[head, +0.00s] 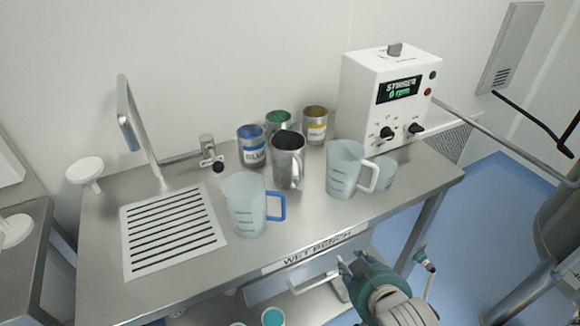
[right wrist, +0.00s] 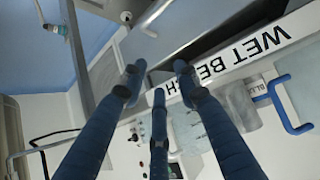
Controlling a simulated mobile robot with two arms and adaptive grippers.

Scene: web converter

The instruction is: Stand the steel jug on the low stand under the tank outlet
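The steel jug (head: 288,163) stands upright on the steel bench, its handle to the right, between two clear plastic jugs. My right gripper (head: 352,268) is low in front of the bench edge, apart from the jug. In the right wrist view its blue fingers (right wrist: 158,82) are spread with nothing between them. A grey metal vessel (right wrist: 240,106) shows there beyond the bench label; I cannot tell whether it is the steel jug. A steel tank (head: 562,235) is cut off at the right edge. I cannot make out the low stand or outlet. My left gripper is out of view.
A blue-handled clear jug (head: 246,208) and a white-handled one (head: 344,172) flank the steel jug. Blue (head: 251,150), green (head: 278,121) and yellow (head: 316,128) labelled cans stand behind. A stirrer box (head: 385,98) is back right. Blue floor (head: 440,225) is open between bench and tank.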

